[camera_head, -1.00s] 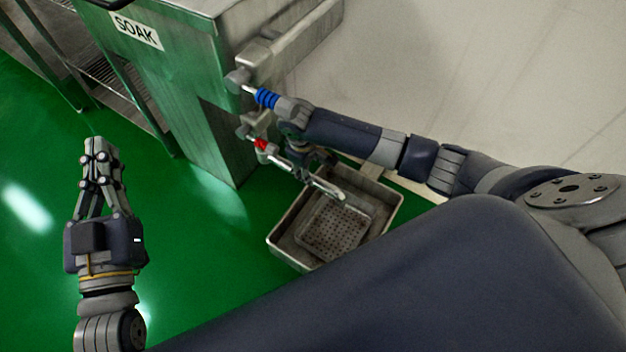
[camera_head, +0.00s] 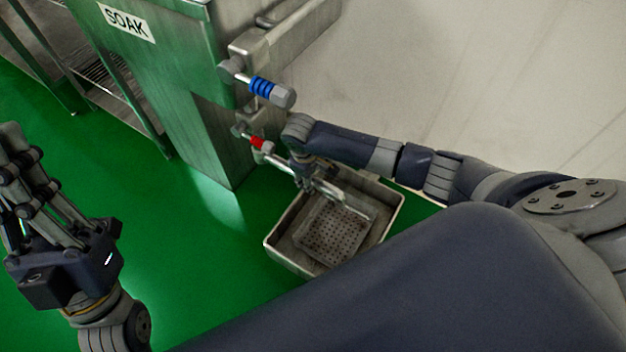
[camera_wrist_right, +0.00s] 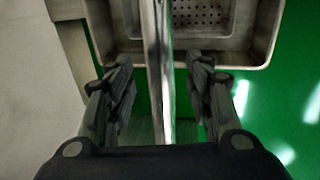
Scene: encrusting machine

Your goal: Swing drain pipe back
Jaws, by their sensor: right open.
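The drain pipe (camera_head: 280,162) is a slim silver pipe that runs from a red-collared joint (camera_head: 257,143) on the SOAK tank out over a metal basin. My right gripper (camera_head: 322,186) is at the pipe, partly hiding its middle in the head view. In the right wrist view the pipe (camera_wrist_right: 158,65) runs lengthwise between the two spread fingers of the right gripper (camera_wrist_right: 160,85), with a gap on each side. My left gripper (camera_head: 18,150) is at the left edge of the head view, away from the pipe and partly cut off; its opening is unclear.
The metal basin (camera_head: 278,262) with a perforated insert (camera_head: 335,235) stands on the green floor below the pipe. The SOAK tank (camera_head: 165,75) stands to the left. A blue-ribbed fitting (camera_head: 262,87) sits above the red joint. Green floor lies open at left.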

